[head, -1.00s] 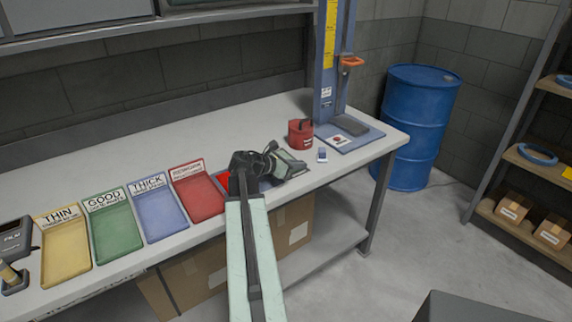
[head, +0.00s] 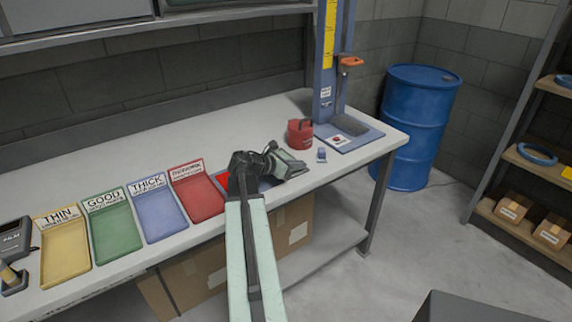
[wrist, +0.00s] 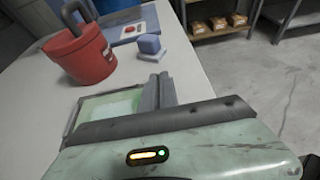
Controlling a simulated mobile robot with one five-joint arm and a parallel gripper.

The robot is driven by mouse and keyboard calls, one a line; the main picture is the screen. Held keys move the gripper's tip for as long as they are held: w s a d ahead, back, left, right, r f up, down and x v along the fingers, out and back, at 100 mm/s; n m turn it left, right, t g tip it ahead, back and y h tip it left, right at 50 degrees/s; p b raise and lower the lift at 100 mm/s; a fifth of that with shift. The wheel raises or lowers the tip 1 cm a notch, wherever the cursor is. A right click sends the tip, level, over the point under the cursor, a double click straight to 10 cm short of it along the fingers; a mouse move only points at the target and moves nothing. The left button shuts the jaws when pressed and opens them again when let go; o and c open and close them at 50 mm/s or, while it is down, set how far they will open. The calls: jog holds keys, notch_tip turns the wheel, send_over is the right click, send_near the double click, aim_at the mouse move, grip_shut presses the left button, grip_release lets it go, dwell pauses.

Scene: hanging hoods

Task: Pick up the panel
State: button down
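My gripper (head: 290,165) is over the front right part of the bench, pointing right. In the wrist view its jaw parts (wrist: 158,92) show at the lower middle, beside a pale green framed surface. I cannot tell whether this surface is part of the gripper or a thing between its fingers. No object is clearly recognisable as the panel. A blue mat or tray with a red patch (head: 222,180) lies partly hidden under my wrist. A small blue block on a pale base (head: 321,156) stands just beyond the gripper; it also shows in the wrist view (wrist: 150,47).
A red can with a dark handle (head: 300,133) stands close beyond the gripper; it shows large in the wrist view (wrist: 80,55). Behind is a blue measuring stand (head: 325,95) on a flat base. Yellow, green, blue and red trays (head: 196,195) line the left. A blue drum (head: 415,125) stands right.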

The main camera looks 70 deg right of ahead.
dwell(0.3)
notch_tip(320, 180, up, 10)
jog(key=p, duration=1)
